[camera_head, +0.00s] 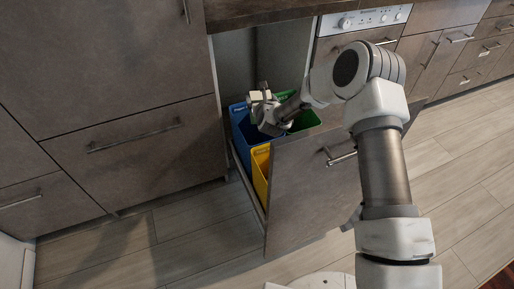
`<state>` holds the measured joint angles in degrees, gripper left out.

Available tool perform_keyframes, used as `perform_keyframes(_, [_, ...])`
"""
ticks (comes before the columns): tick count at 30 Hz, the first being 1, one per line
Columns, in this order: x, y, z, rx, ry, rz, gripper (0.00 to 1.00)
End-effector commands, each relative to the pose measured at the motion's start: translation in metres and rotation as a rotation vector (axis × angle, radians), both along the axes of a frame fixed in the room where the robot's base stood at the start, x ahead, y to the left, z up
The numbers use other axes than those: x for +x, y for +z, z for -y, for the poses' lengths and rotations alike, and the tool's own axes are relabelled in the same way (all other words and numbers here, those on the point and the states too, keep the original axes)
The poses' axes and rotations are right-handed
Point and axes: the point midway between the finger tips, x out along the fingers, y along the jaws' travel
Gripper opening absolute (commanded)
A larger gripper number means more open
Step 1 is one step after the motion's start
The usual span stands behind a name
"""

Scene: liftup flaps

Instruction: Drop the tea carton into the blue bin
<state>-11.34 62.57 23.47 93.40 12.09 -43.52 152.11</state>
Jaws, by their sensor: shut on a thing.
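The blue bin (243,130) stands in the pulled-out drawer, at its left back side. My gripper (263,103) is over the drawer at the blue bin's right part, pointing away from me. It is shut on a small pale, cream-coloured thing (258,96), which I take to be the tea carton. The carton is small in the picture and partly hidden by my gripper. It appears at about the height of the bin's rim or above it; I cannot tell the exact height.
A yellow bin (261,168) stands in front of the blue one, and a green bin (306,120) is to the right. The drawer front (312,185) stands out from the cabinets. Closed cabinets (130,150) are at left, an oven panel (365,20) behind. The floor (170,235) at front left is clear.

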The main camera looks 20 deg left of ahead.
Motion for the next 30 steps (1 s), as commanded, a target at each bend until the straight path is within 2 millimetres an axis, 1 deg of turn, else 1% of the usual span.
perform_keyframes(6, [0.0,0.0,0.0,0.0,0.0,0.001,0.41])
perform_keyframes(7, [0.0,0.0,0.0,0.0,0.0,0.001,0.94])
perform_keyframes(8, [0.0,0.0,0.0,0.0,0.0,0.001,1.0])
perform_keyframes(16, [0.0,0.0,0.001,0.0,0.0,0.0,1.0])
perform_keyframes(19, [-0.005,0.003,0.003,0.0,-0.001,-0.001,1.0])
perform_keyframes(23, [-0.018,0.01,0.008,0.001,-0.001,-0.003,1.0])
perform_keyframes(30, [-0.047,0.023,0.02,-0.001,-0.001,-0.001,1.0])
